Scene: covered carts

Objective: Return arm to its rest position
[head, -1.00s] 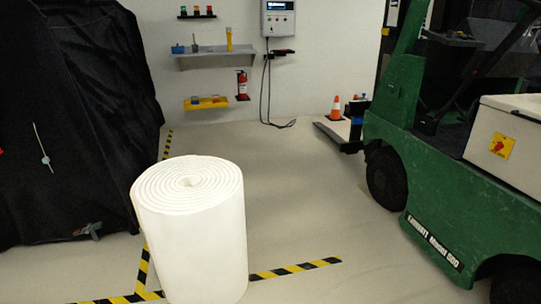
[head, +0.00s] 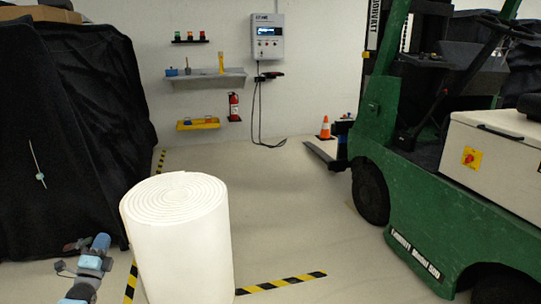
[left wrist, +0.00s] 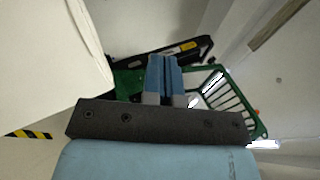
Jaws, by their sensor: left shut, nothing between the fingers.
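My left gripper (head: 101,243) shows low at the left of the head view, just left of the white foam roll (head: 178,245) and in front of the black-covered cart (head: 75,130). In the left wrist view its two blue fingers (left wrist: 163,75) are pressed together with nothing between them. A large white curved surface, likely the roll (left wrist: 50,45), fills the upper left of that view, apart from the fingers. My right gripper is not in view.
A green forklift (head: 410,225) stands at the right. Yellow-black tape (head: 280,284) marks the floor. An orange cone (head: 325,128) and a wall shelf (head: 208,80) are at the back. The floor between the roll and forklift is clear.

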